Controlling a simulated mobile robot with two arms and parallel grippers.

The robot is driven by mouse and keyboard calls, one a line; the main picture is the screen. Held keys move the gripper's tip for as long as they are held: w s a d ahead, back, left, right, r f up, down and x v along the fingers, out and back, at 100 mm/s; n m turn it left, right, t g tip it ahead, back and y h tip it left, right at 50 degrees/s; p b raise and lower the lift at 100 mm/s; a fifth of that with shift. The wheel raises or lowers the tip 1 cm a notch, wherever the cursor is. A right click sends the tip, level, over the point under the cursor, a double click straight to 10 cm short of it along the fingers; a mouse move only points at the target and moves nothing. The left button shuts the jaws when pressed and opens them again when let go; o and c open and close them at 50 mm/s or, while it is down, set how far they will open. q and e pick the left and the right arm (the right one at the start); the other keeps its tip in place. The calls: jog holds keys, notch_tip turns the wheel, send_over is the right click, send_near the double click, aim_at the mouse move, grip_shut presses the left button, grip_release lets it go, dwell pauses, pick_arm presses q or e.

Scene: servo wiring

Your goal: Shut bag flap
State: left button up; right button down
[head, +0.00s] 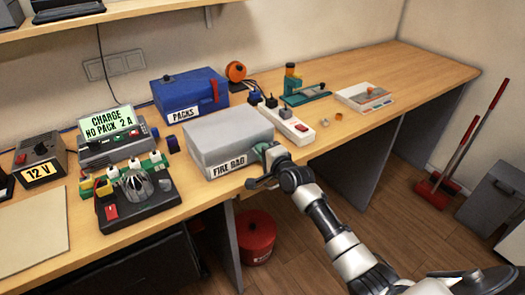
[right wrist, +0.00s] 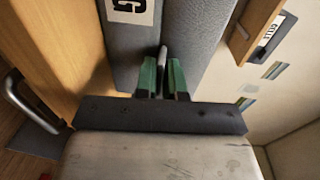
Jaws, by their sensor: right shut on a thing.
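The grey fire bag (head: 215,158) sits near the front edge of the bench, its "FIRE BAG" label facing front. Its flap (head: 225,128) lies roughly level across the top; I cannot tell whether it is fully shut. My right gripper (head: 268,155) is at the bag's front right corner. The gripper hides that corner in the head view. My left gripper is not in view.
A blue "PACKS" box (head: 185,95) stands behind the bag. A white power strip (head: 290,123) lies right of it. A charger (head: 118,145) and a black-based device (head: 135,200) stand to the left. The bench (head: 415,72) is clear at far right.

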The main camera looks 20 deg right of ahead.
jog(key=shift+s+a+f, duration=0.1)
jog(key=shift+f, duration=0.3)
jog(key=c, duration=1.3)
grip_release()
jog(key=shift+o, duration=0.2)
jog(key=shift+r, duration=0.1)
jog(key=shift+r, duration=0.1)
jog(key=s+d+r, duration=0.1)
jog(key=s, duration=0.9)
jog(key=shift+s+d, duration=0.2)
